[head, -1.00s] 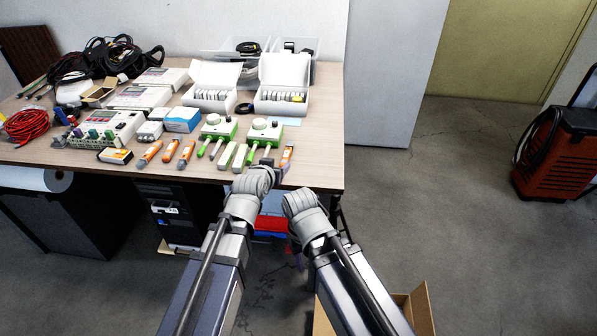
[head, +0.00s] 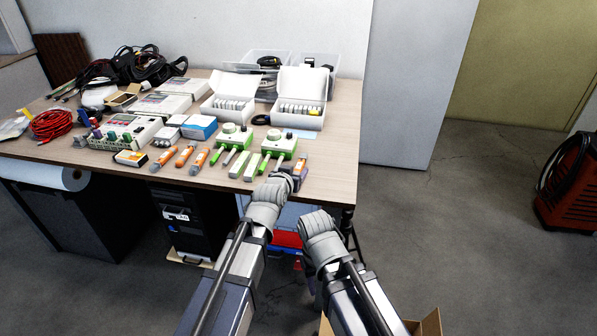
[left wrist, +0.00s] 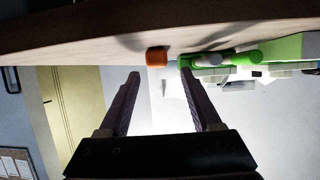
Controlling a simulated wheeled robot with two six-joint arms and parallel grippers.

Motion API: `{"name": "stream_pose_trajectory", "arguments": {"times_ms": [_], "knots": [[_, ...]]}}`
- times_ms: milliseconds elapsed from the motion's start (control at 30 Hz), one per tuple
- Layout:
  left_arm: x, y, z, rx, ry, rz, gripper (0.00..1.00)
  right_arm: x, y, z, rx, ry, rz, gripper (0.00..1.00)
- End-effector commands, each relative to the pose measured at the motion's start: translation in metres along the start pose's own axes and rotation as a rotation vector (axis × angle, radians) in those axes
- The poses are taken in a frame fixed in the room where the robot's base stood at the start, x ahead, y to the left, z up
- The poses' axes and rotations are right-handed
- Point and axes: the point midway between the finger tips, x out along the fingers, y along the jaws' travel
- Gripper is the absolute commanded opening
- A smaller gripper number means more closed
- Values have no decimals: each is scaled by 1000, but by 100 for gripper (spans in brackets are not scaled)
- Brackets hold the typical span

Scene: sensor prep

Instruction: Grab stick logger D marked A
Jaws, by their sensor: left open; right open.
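Several stick loggers lie along the table's front edge, some with orange ends and some with green; their letters are too small to read. The rightmost orange stick (head: 301,166) lies at the front right edge. My left gripper (head: 286,181) is open and empty just in front of it. In the left wrist view, which is upside down, an orange end (left wrist: 157,57) shows just beyond the open left gripper (left wrist: 160,74), roughly between the fingertips and apart from them. A green stick (left wrist: 220,59) is beside it. My right gripper (head: 318,224) is low, off the table; its fingers are mostly hidden.
Two green-and-white devices (head: 234,135) stand behind the sticks, with open white boxes (head: 300,112) farther back. Pale blocks (head: 252,166) lie left of the orange stick. A cardboard box (head: 431,322) is on the floor.

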Motion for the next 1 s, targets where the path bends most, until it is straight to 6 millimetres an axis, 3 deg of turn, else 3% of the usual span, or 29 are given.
{"name": "stream_pose_trajectory", "arguments": {"times_ms": [267, 533, 1000], "knots": [[43, 2, 1, 1, 0, 0, 65, 17, -2, -1, 0, 0, 0, 50], [44, 2, 0, 1, 0, 0, 65, 17, -2, -1, 0, 0, 0, 50], [44, 2, 0, 1, 0, 0, 12, 17, -2, -1, 0, 0, 0, 50]]}}
